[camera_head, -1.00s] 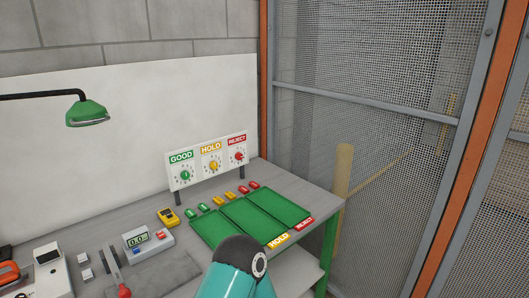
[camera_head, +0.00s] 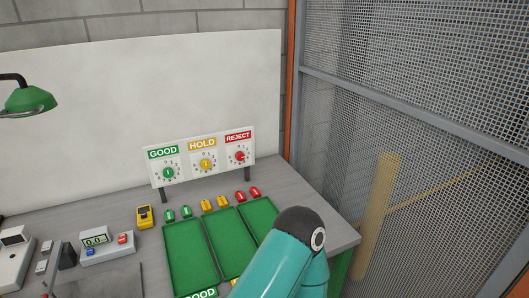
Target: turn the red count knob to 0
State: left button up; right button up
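The red count knob (camera_head: 240,156) sits on the white count board (camera_head: 204,178), under the REJECT label (camera_head: 238,136), at the right end of the board. Its pointer setting is too small to read surely. The yellow knob (camera_head: 205,164) under HOLD and the green knob (camera_head: 168,173) under GOOD are to its left. A teal link of my arm rises from the bottom edge, right of centre, in front of the green trays and below the board. Neither gripper shows in the view, and nothing touches the knobs.
Green trays (camera_head: 188,254) lie on the grey bench (camera_head: 292,188) below the board, with small green, yellow and red pieces behind them. A yellow meter (camera_head: 144,217) and a display box (camera_head: 106,245) stand to the left. A mesh fence (camera_head: 420,120) bounds the right side.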

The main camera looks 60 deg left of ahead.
aim_at(240, 155)
jog(key=z, duration=0.3)
jog(key=i, duration=0.5)
jog(key=u, duration=1.5)
jog(key=i, duration=0.15)
jog(key=u, duration=1.75)
jog(key=k, duration=0.5)
jog(key=u, duration=0.2)
